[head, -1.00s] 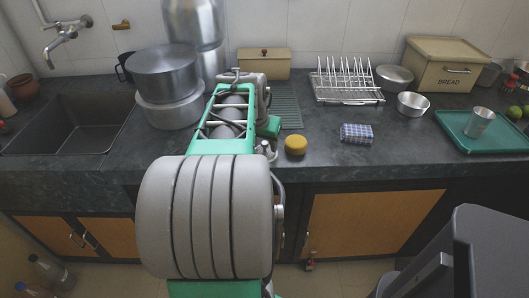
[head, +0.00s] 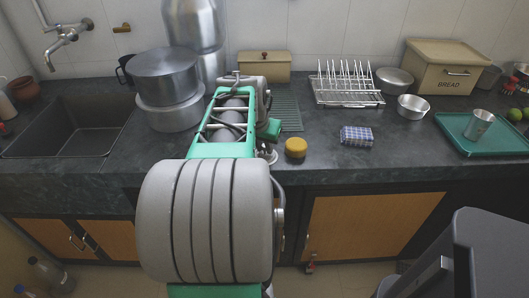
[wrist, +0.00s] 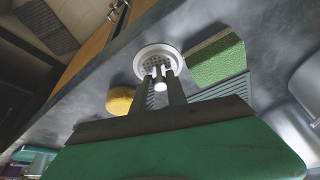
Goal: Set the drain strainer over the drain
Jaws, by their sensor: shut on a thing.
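The drain strainer (wrist: 158,62) is a round white-rimmed disc with a perforated middle and an upright knob. In the wrist view my gripper (wrist: 162,78) has its two dark fingers closed on that knob. In the head view my own arm hides most of the gripper and strainer, near the counter's front edge. The sink (head: 70,128) is a dark rectangular basin at the left. Its drain cannot be seen in these frames.
A yellow round sponge (head: 295,147) and a green sponge (wrist: 215,60) lie close to the strainer. Stacked steel pots (head: 168,90) stand between my arm and the sink. A ridged mat (head: 288,112), dish rack (head: 347,95) and checked packet (head: 356,136) are to the right.

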